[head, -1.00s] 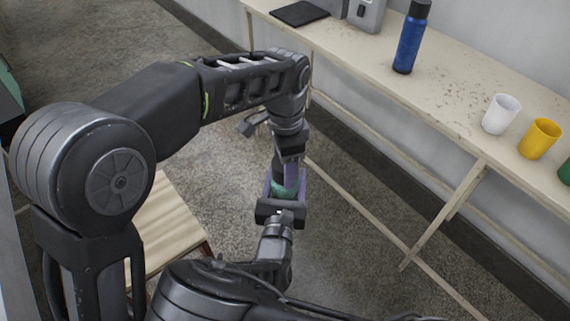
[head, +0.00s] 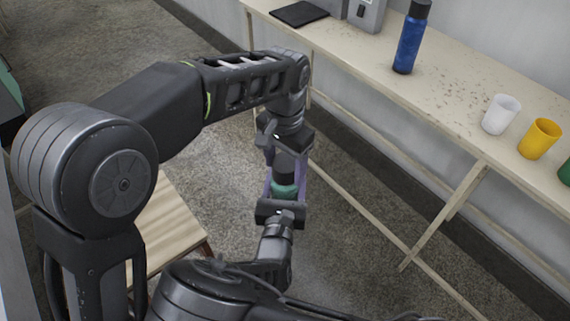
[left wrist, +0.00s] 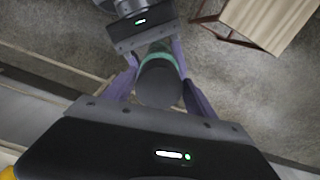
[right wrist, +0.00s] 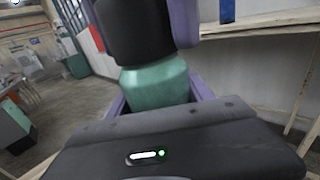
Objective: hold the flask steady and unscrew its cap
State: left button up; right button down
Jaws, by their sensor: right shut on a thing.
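The flask, with a teal body (head: 284,190) and a large dark cap (head: 285,167), stands upright between my two grippers. My right gripper (right wrist: 150,100) comes from below and is shut on the teal body, its purple fingers on either side. My left gripper (head: 283,150) is above, pointing down, with its purple fingers around the cap. In the left wrist view the dark cap (left wrist: 158,83) sits between the open left fingers (left wrist: 157,78), with a gap showing at its left side. The lower part of the flask is hidden by my right gripper.
A long bench (head: 455,110) along the wall holds a blue bottle (head: 410,42), a white cup (head: 500,114), a yellow cup (head: 539,139) and a dark flat tray (head: 299,13). A low wooden stool (head: 172,225) stands at lower left. Floor around the flask is clear.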

pick_arm(q)
jog(key=shift+o, duration=1.2)
jog(key=shift+r, duration=0.1)
jog(key=shift+r, duration=2.2)
jog(key=shift+c, duration=0.5)
notch_tip(320, 180, up, 3)
jog(key=shift+r+m, duration=0.2)
jog(key=shift+m, duration=0.9)
